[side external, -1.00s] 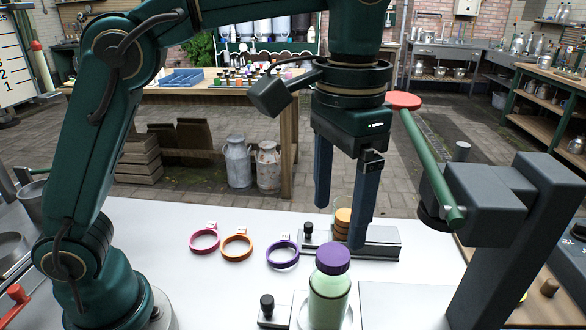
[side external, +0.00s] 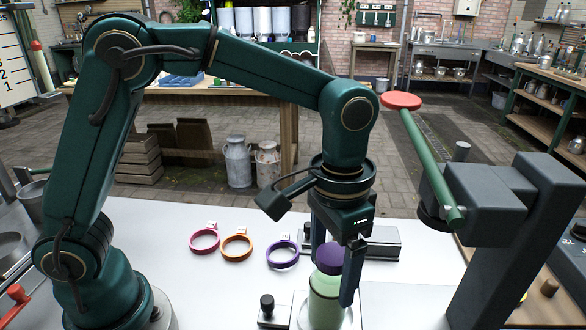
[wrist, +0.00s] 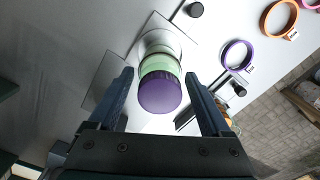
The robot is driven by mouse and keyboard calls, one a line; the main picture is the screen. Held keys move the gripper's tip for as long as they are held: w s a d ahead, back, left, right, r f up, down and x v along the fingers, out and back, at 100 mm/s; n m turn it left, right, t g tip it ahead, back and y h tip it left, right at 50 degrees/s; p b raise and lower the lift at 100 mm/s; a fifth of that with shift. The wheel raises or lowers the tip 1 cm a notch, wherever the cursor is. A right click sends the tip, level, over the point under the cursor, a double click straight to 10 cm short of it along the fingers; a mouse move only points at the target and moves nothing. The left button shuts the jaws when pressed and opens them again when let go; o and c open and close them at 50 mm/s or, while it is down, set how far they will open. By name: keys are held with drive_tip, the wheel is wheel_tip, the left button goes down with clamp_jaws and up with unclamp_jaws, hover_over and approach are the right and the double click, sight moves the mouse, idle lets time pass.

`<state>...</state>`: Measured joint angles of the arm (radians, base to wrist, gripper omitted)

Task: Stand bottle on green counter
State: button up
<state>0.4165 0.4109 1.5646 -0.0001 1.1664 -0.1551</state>
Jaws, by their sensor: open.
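A pale green bottle (side external: 326,303) with a purple cap (side external: 329,257) stands upright on a round pale base at the front of the white table. In the wrist view, the bottle (wrist: 158,63) shows under its cap (wrist: 160,92), between my two fingers. My gripper (side external: 335,275) is open and points down around the bottle's upper part. In the wrist view, my gripper (wrist: 158,77) shows a gap on each side of the cap. One finger is partly hidden behind the bottle in the side view. I cannot make out a green counter surface for certain.
Purple (side external: 283,254), orange (side external: 237,247) and pink (side external: 205,241) rings lie behind the bottle. A black knob (side external: 267,304) stands beside it. A low grey block (side external: 383,241) lies behind. A dark post with a green lever (side external: 428,160) rises at right.

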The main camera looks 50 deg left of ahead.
sight(332, 254)
drive_tip(key=c, duration=0.9)
drive_tip(key=shift+r, duration=0.4)
clamp_jaws()
drive_tip(key=shift+r, duration=1.15)
drive_tip(key=shift+s, duration=0.1)
drive_tip(key=shift+s+r, duration=0.2)
drive_tip(key=shift+s, duration=0.05)
drive_tip(key=s+a, duration=0.2)
drive_tip(key=s, duration=0.6)
drive_tip(key=s+a+f, duration=0.1)
drive_tip(key=s+a, duration=0.1)
drive_tip(key=s, duration=0.6)
drive_tip(key=shift+s+a+n, duration=0.25)
drive_tip(key=shift+n, duration=0.05)
